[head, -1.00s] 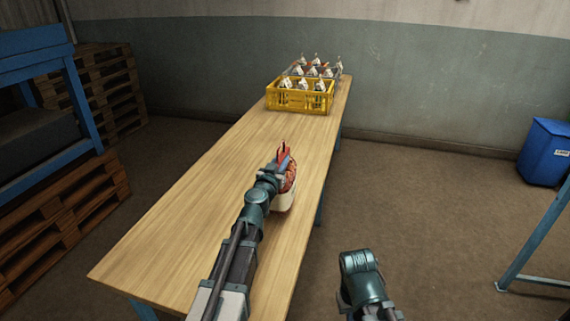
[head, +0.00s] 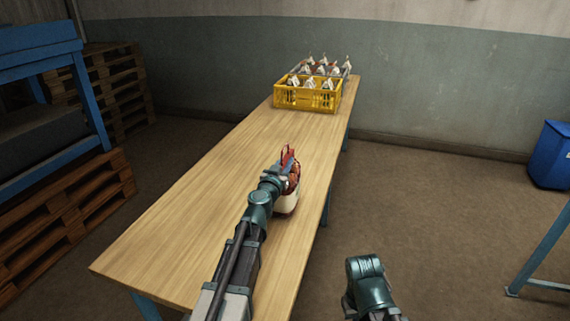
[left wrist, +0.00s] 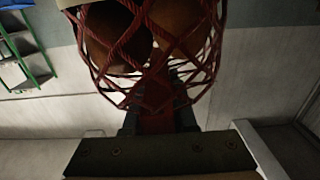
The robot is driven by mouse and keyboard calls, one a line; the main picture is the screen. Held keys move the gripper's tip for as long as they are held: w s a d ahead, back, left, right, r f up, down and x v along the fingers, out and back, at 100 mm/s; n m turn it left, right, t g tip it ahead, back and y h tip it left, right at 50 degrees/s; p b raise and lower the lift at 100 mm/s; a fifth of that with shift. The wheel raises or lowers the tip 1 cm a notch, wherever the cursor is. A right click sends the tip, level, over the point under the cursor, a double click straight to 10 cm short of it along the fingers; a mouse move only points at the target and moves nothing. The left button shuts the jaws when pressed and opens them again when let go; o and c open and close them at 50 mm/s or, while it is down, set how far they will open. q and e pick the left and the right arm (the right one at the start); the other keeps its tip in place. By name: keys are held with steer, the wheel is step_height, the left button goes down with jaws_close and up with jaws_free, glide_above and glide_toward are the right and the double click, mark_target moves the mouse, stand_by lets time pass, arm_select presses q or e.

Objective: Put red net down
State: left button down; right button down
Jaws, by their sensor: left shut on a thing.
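The red net (head: 295,172), with round brown things inside, is at my left gripper (head: 286,164) over the right part of the wooden table (head: 190,215). A cream-white part (head: 287,204) shows at its lower end. My left gripper is shut on the net's gathered end; in the left wrist view the red mesh (left wrist: 150,45) runs into the jaws. The arm partly hides the net, and I cannot tell whether its bottom touches the table. My right arm shows low in the head view, but its gripper fingers do not show.
A yellow crate (head: 307,97) with several white-topped sacks stands at the table's far end, with a grey crate (head: 343,73) of sacks behind it. The tabletop's middle and left are bare. Wooden pallets (head: 65,215) stand left; a blue bin (head: 551,155) stands right.

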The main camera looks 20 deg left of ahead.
arm_select(q)
steer(key=c, duration=0.7)
jaws_free()
steer(key=shift+r, duration=0.15)
steer(key=s, duration=1.2)
steer(key=shift+a, duration=0.2)
steer(key=shift+d, duration=0.1)
